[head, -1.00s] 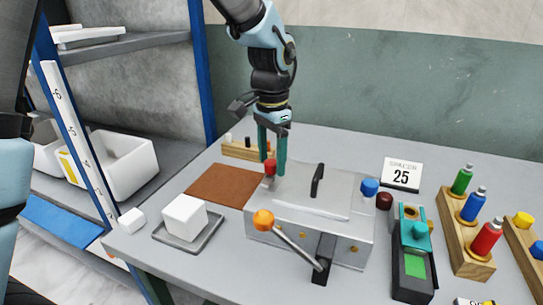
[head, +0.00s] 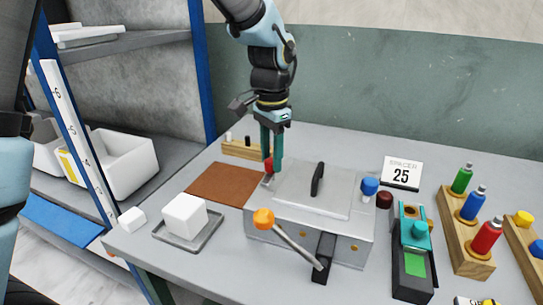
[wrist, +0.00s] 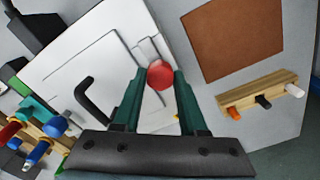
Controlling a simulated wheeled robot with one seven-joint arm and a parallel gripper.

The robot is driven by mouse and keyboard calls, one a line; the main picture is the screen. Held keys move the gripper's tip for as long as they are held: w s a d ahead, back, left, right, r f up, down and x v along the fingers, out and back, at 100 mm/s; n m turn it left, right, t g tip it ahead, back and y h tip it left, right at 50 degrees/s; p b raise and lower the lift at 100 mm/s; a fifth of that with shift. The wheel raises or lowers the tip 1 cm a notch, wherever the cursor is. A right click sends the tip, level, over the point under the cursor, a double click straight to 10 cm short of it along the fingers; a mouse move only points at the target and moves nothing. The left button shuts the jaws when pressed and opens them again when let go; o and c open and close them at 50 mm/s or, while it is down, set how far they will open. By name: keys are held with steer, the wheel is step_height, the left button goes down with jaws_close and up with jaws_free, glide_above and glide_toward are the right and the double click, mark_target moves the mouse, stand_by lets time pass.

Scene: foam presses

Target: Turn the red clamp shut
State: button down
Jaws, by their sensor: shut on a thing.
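The red clamp (head: 269,165) is a small red knob on the back left corner of the grey foam press (head: 258,222). In the wrist view the red clamp (wrist: 160,75) shows as a round red cap between my two green fingers. My gripper (head: 271,168) reaches straight down onto it and is shut on it. The fingers hide part of the knob in the head view. A blue clamp (head: 370,186) stands on the press's right side. The press lid (head: 300,195) lies flat with a black handle (head: 318,180).
An orange-tipped lever (head: 263,218) sticks out at the press front. A white block on a tray (head: 211,236) and a brown mat (head: 214,184) lie left. A teal device (head: 411,227), a "25" card (head: 401,173) and bottle racks (head: 465,252) stand right.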

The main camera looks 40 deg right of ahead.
steer(key=shift+n, duration=0.3)
steer(key=n, duration=0.3)
steer(key=shift+n, duration=0.3)
steer(key=n, duration=0.4)
steer(key=shift+n, duration=0.3)
steer(key=n, duration=0.4)
steer(key=shift+n, duration=0.3)
steer(key=shift+n+p, duration=0.4)
steer(key=shift+n, duration=1.8)
steer(key=shift+c, duration=2.2)
jaws_free()
